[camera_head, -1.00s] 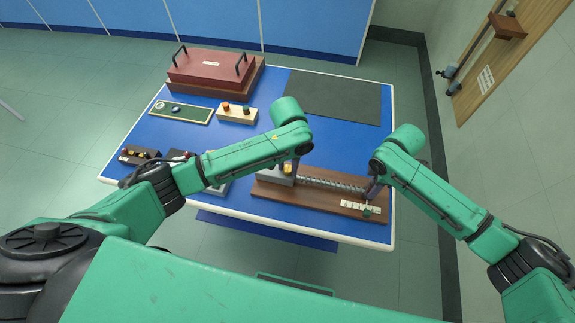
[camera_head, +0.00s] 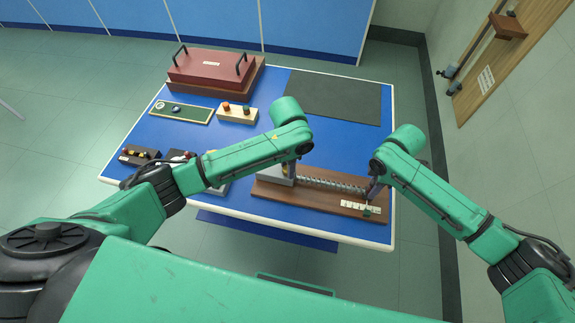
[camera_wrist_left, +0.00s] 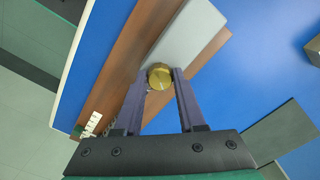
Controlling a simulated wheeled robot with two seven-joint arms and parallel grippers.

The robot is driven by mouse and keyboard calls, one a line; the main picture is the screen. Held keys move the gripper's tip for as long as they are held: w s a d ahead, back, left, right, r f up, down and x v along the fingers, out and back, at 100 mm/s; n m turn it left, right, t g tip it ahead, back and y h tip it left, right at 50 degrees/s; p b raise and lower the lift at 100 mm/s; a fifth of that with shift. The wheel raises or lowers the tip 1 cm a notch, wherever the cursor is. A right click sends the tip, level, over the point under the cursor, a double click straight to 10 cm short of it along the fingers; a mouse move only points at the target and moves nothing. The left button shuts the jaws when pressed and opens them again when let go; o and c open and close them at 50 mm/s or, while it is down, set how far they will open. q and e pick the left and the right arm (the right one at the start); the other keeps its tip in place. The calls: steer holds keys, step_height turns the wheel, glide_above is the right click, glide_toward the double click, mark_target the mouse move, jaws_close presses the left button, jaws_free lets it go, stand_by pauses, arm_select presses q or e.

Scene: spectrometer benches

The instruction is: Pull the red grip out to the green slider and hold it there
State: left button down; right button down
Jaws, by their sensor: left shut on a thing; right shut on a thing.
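A wooden board (camera_head: 270,192) near the table's front edge carries a grey block (camera_head: 279,179) and a coiled spring (camera_head: 330,184) stretched rightward from it. A green slider (camera_head: 366,211) sits by a white scale (camera_head: 352,205) at the board's right end. My left gripper (camera_head: 290,170) is shut on a round brass knob at the block; the left wrist view shows the knob (camera_wrist_left: 159,77) between its fingers. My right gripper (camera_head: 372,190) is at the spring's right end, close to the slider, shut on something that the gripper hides. I cannot make out the red grip.
A dark mat (camera_head: 333,97) lies at the back right. The table's middle right is clear.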

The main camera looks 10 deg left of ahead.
mark_target(286, 168)
arm_select(q)
steer(key=shift+w+a+r+m, duration=0.1)
steer(key=shift+w+m, duration=0.05)
steer(key=shift+m, duration=0.45)
steer(key=c, duration=0.5)
jaws_free()
step_height(286, 168, up, 12)
steer(key=shift+a, duration=0.1)
